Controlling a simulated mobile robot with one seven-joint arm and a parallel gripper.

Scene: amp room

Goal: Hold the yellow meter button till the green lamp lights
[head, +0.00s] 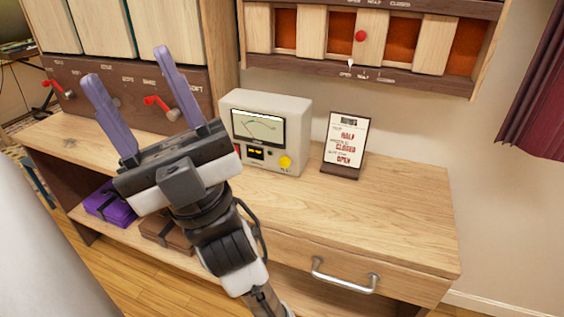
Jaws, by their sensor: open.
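The meter (292,112), a cream box with a dial (257,127), stands at the back of the wooden desk. Its round yellow button (286,162) is at the lower right of its front face, with nothing touching it. A small dark panel with yellow marks sits left of the button. A bit of red shows at the meter's lower left edge, partly hidden by my gripper. I cannot make out a lit green lamp. My gripper (126,66) is open and empty, its two purple fingers pointing up, left of the meter and apart from the button in the picture.
A framed sign (345,145) stands right of the meter. Red levers (158,104) project from the cabinet at left. A slatted wall unit (343,36) with a red knob hangs above. The desk's right side (400,195) is clear; a drawer handle (345,280) sticks out at front.

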